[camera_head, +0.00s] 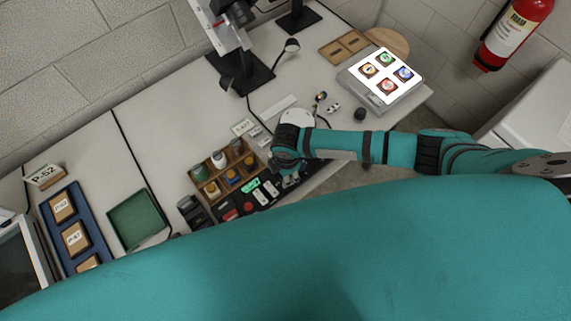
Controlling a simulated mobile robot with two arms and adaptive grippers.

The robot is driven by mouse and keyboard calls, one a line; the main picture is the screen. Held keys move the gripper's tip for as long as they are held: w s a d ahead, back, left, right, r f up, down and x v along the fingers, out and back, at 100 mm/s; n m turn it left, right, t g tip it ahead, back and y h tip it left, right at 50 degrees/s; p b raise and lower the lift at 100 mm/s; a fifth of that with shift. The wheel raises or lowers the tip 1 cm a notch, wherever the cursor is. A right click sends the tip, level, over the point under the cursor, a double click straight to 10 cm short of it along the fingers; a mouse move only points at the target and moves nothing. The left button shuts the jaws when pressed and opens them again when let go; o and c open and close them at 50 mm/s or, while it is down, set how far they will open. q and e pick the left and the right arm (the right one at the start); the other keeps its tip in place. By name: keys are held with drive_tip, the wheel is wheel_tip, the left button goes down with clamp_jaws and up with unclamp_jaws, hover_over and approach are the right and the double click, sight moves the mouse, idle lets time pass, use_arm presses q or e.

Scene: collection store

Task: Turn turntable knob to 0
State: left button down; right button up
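My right arm reaches in from the right, and its wrist hangs over the front part of the table. The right gripper (289,177) points down at the right end of a black control panel (229,212), which has a green display (250,185) and several small buttons or labels. The fingers are small, dark and partly hidden by the wrist, so their opening is unclear. No knob or its setting can be made out at the gripper. A round wooden disc (397,41) lies at the back right; I cannot tell if it is the turntable. My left gripper is not seen.
A wooden rack (215,196) of small jars stands left of the gripper. A grey box with a lit screen (385,77) is at the right. A green tray (137,218) and blue tray (74,226) lie left. A teal part of mine hides the foreground.

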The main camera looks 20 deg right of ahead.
wheel_tip(320, 180, up, 10)
drive_tip(key=shift+s+r, duration=0.25)
drive_tip(key=shift+s, duration=0.05)
idle(0.4)
